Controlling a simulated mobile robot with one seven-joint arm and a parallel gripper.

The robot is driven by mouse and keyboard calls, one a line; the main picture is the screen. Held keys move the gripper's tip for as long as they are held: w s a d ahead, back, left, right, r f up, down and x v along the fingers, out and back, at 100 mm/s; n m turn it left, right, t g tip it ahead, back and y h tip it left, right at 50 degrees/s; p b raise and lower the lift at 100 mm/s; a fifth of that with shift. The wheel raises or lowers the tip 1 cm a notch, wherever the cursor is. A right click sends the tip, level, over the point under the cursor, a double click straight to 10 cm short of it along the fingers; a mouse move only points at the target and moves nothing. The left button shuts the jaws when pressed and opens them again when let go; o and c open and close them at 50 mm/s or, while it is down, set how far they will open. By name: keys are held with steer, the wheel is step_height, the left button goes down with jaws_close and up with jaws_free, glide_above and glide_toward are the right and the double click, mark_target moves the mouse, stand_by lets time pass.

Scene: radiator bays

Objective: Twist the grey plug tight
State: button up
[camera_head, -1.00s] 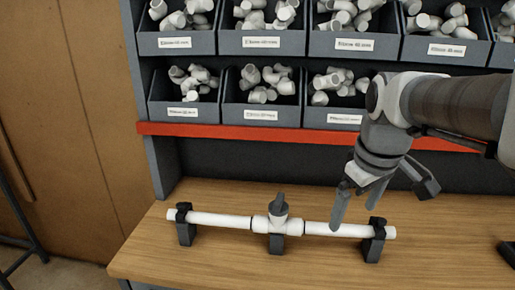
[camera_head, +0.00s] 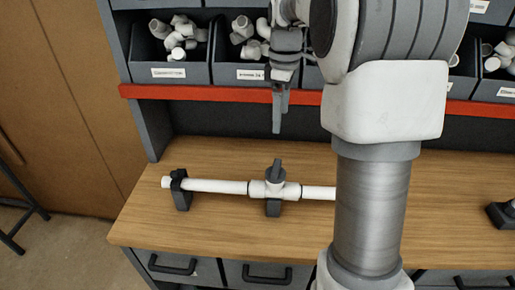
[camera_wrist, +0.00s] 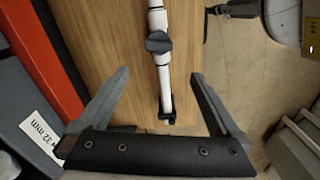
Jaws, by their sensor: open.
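The grey plug (camera_head: 275,171) stands up from the middle of a white tee fitting (camera_head: 262,189) on a white pipe (camera_head: 215,186). In the wrist view the plug (camera_wrist: 158,42) shows its winged handle lying across the pipe. Black clamps (camera_head: 180,189) hold the pipe above the bench; its right end is hidden behind my arm in the head view. My gripper (camera_head: 279,110) points down above the plug, well clear of it. In the wrist view my gripper (camera_wrist: 160,76) has its fingers spread apart with nothing between them.
Bins of white fittings (camera_head: 175,70) fill the shelves behind, above a red rail (camera_head: 200,93). The wooden bench (camera_head: 145,225) is clear in front of the pipe. A dark object (camera_head: 502,214) stands at the bench's right edge.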

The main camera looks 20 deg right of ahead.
mark_target(276, 165)
steer(key=f, duration=1.1)
steer(key=f+p, duration=0.1)
steer(key=f, duration=0.5)
steer(key=shift+w+a+f, duration=0.1)
steer(key=shift+w+f, duration=0.15)
steer(key=shift+c, duration=0.3)
steer(key=c, duration=1.1)
